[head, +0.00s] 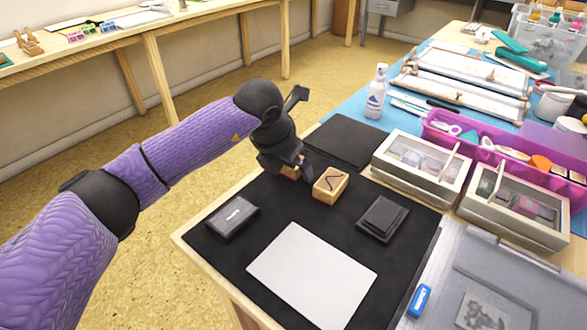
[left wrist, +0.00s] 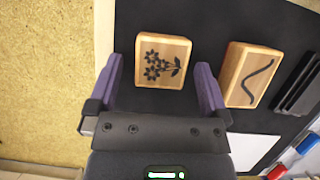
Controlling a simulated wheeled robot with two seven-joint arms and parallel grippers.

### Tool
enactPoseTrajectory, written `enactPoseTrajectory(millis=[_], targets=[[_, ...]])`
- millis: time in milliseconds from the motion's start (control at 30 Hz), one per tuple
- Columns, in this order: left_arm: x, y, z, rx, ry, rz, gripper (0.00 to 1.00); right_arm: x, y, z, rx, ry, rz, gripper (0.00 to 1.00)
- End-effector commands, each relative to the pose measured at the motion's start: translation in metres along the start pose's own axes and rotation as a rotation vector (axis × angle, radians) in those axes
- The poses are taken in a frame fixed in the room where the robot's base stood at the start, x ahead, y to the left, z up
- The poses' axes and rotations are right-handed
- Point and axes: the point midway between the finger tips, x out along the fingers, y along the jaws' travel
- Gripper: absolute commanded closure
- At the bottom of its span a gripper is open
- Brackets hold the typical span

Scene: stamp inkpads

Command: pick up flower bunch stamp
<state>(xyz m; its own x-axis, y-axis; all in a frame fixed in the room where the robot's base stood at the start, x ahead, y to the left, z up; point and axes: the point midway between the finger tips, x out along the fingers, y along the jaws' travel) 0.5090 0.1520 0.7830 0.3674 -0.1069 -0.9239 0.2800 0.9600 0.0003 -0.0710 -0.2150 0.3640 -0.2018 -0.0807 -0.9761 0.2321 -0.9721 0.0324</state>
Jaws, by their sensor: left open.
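The flower bunch stamp is a wooden block with a black flower print on top; it lies on the black mat in the left wrist view (left wrist: 163,61). In the head view the stamp (head: 291,172) is mostly hidden behind my left gripper (head: 293,163). In the left wrist view my left gripper (left wrist: 161,88) is open, with one purple finger on each side of the stamp and gaps between. It is above the stamp and does not visibly hold it. My right gripper is not in view.
A second wooden stamp with a wavy line (head: 330,185) lies close to the right. A labelled inkpad (head: 233,216), a dark inkpad (head: 383,218) and white paper (head: 312,272) lie on the black mat (head: 215,258). Two lidded boxes (head: 421,187) (head: 512,229) stand to the right.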

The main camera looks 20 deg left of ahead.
Motion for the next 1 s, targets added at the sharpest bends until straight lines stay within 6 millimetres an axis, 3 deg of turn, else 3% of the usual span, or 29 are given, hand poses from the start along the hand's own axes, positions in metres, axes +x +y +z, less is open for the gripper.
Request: enactPoseTrajectory(millis=[67, 500, 733, 1000], targets=[[-0.001, 0.0, 0.0, 0.0, -0.001, 0.0, 0.04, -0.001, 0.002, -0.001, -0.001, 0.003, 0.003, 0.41], [-0.001, 0.0, 0.0, -0.001, 0.0, 0.0, 0.95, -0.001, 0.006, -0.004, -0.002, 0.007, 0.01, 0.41], [-0.005, 0.0, 0.002, -0.001, -0.001, 0.0, 0.96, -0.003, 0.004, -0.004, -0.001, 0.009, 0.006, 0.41], [-0.072, 0.0, 0.03, -0.001, -0.007, 0.002, 0.96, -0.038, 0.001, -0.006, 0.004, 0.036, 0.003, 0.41]])
